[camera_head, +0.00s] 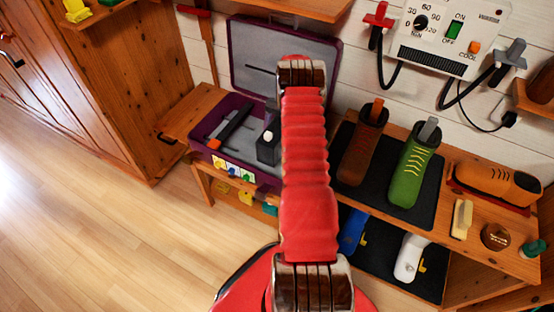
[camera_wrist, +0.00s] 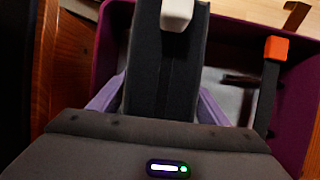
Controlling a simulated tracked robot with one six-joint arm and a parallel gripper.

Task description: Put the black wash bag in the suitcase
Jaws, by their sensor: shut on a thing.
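The black wash bag (camera_head: 267,150) is a dark upright block with a pale tab, seen over the right part of the open suitcase, partly behind my red arm. In the wrist view the bag (camera_wrist: 165,75) stands between the two lilac fingers of my gripper (camera_wrist: 158,98), which is shut on it. The purple suitcase (camera_head: 208,126) lies open with a grey lining, its lid raised against the wall. Its purple wall shows in the wrist view (camera_wrist: 299,95). I cannot tell whether the bag touches the suitcase floor. My arm hides the gripper in the head view.
A dark long item with an orange end (camera_head: 214,143) lies in the suitcase's left part. To the right, brown (camera_head: 361,145) and green (camera_head: 415,170) boots stand on a black mat on a wooden bench. A white control panel (camera_head: 450,35) is on the wall. Floor is clear at left.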

